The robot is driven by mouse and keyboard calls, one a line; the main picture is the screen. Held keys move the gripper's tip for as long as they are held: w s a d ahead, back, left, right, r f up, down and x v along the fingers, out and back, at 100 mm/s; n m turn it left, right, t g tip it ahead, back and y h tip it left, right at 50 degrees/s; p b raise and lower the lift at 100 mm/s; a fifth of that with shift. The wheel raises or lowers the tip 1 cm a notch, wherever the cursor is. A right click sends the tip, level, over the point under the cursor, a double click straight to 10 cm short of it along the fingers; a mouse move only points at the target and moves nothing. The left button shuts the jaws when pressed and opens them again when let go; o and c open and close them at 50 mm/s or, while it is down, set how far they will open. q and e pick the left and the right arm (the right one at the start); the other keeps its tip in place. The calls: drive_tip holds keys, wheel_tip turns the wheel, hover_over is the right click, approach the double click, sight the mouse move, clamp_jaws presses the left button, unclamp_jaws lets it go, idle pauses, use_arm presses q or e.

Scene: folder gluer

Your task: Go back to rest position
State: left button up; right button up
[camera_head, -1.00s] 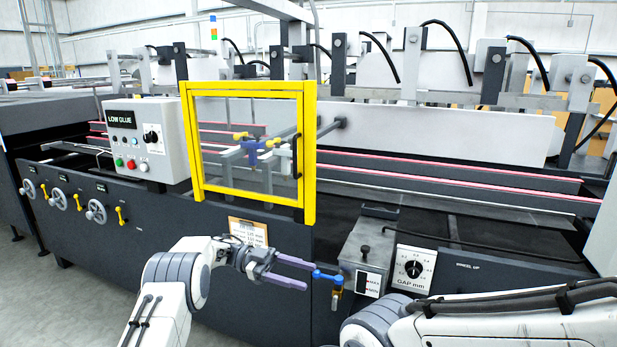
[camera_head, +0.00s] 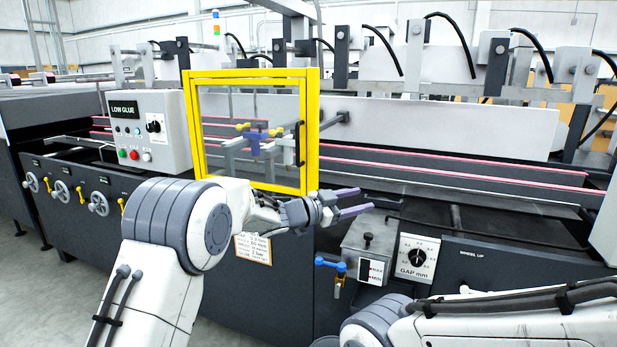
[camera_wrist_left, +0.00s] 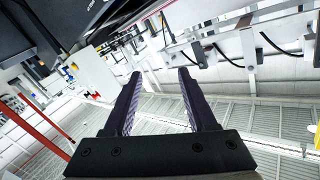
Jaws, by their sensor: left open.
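My left gripper (camera_head: 358,202) is raised in front of the machine, just right of the lower right corner of the yellow-framed guard door. Its two purple-grey fingers point right and are apart, with nothing between them. In the left wrist view the fingers (camera_wrist_left: 160,95) are spread and empty, with the wall and ceiling behind. My right arm (camera_head: 480,320) shows at the lower right. Its gripper is out of view.
The yellow guard door (camera_head: 312,130) looks shut. A control panel (camera_head: 148,132) reads LOW GLUE. Open floor lies at lower left.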

use_arm(q)
drive_tip(key=s+a+f+n+g+y+b, duration=0.25)
drive_tip(key=s+a+f+y, duration=0.35)
drive_tip(key=s, duration=0.9)
drive_tip(key=s+a+f+n+g+y+b, duration=0.1)
drive_tip(key=s+a+f+n+g+y, duration=0.4)
drive_tip(key=s, duration=1)
drive_tip(key=s+a+f+n+g+y+b, duration=0.1)
drive_tip(key=s+a+f+y+b, duration=0.3)
drive_tip(key=s+f, duration=0.85)
drive_tip(key=s+r+p, duration=0.1)
drive_tip(key=r+p, duration=1)
drive_tip(key=r, duration=0.1)
drive_tip(key=s+a+r+h+p, duration=0.1)
drive_tip(key=s+r+p, duration=0.1)
drive_tip(key=r+p, duration=1)
drive_tip(key=shift+a, duration=0.3)
drive_tip(key=shift+g, duration=0.25)
